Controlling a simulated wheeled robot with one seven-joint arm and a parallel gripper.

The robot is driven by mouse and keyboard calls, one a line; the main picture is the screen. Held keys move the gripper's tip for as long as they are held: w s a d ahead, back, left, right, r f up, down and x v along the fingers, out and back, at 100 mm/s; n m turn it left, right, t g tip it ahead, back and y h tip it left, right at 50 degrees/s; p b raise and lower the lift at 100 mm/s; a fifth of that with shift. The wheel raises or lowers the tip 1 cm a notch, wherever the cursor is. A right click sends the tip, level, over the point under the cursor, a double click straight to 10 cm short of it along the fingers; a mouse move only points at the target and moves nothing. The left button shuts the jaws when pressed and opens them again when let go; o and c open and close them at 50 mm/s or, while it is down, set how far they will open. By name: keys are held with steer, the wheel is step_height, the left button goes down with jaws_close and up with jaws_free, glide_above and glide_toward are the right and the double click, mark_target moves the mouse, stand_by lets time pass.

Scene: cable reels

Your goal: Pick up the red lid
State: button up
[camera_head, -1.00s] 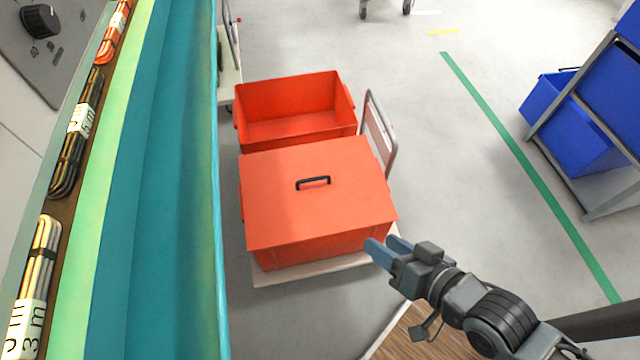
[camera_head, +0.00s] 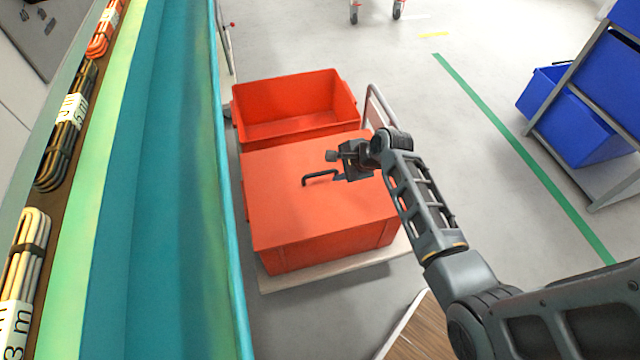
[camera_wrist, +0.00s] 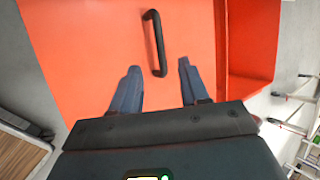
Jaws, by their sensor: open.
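The red lid (camera_head: 290,208) lies flat on the nearer red crate (camera_head: 325,247) and covers it. A black bar handle (camera_head: 320,177) stands at the middle of the lid. My gripper (camera_head: 340,176) is above the lid, close to the right end of the handle in the head view. In the wrist view the lid (camera_wrist: 90,50) fills the middle and the handle (camera_wrist: 154,42) lies just ahead of my gripper (camera_wrist: 158,80). Its two blue-grey fingers are apart with nothing between them but the handle's near end. I cannot tell the height left above the lid.
An open, empty red crate (camera_head: 295,108) stands behind the lidded one. Both are on a pale trolley (camera_head: 330,275) with a push bar. Blue bins (camera_head: 585,130) stand on a rack at right. Grey floor is free between.

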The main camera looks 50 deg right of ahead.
mark_target(322, 173)
steer(key=b+x, duration=0.2)
steer(key=x, duration=0.5)
steer(key=shift+w+f, duration=0.2)
steer(key=shift+f, duration=0.05)
jaws_close()
stand_by(1.2)
